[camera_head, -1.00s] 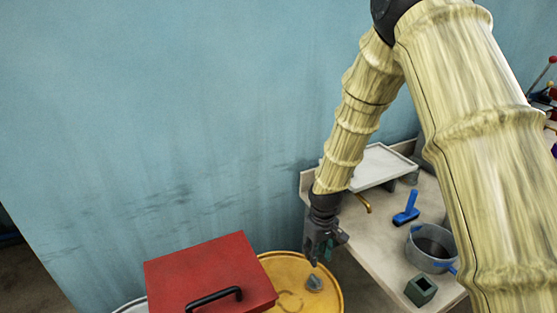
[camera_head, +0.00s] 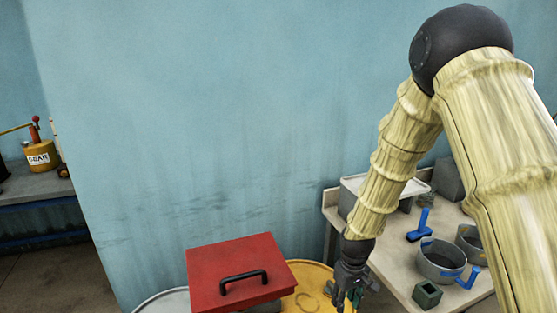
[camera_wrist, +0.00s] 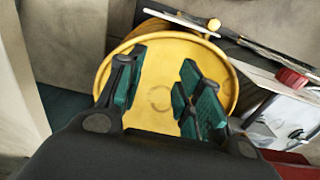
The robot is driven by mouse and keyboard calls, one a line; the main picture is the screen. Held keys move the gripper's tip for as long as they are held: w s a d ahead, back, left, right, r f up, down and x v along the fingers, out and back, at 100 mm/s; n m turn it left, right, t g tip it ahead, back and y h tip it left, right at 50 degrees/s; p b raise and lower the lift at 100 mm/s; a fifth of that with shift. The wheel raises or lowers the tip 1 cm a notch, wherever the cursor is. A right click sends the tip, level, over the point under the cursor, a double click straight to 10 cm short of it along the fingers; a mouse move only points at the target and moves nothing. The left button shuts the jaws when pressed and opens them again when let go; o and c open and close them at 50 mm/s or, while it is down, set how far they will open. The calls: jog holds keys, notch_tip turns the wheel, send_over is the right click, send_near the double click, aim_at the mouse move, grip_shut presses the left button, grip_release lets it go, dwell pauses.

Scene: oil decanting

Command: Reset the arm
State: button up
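My arm is folded down from the upper right, and my gripper (camera_head: 349,298) hangs above the right side of a yellow drum (camera_head: 308,275). In the wrist view my gripper (camera_wrist: 160,95) has its two dark fingers with green pads spread apart. Nothing is held between them. The yellow drum's lid (camera_wrist: 160,110) with a faint ring mark lies beyond the fingers. The gap between fingertips and lid is hard to judge.
A red toolbox (camera_head: 220,265) with a black handle stands left of my gripper. The bench at right holds a grey pot (camera_head: 441,262), a blue-handled brush (camera_head: 419,228) and a small green box (camera_head: 427,294). A yellow can (camera_head: 41,156) sits on a far-left shelf (camera_head: 35,188).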

jog(key=s+f+m, duration=0.2)
jog(key=s+f, duration=1)
jog(key=f, duration=0.2)
jog(key=s+d+f+m, duration=0.1)
jog(key=s+f, duration=0.3)
jog(key=s, duration=0.7)
jog(key=s+d+f+m, duration=0.1)
jog(key=s+d+f, duration=0.1)
jog(key=s, duration=0.9)
jog(key=shift+s+d+f, duration=0.15)
jog(key=shift+s+f, duration=0.25)
jog(key=shift+f, duration=0.5)
jog(key=shift+c, duration=0.2)
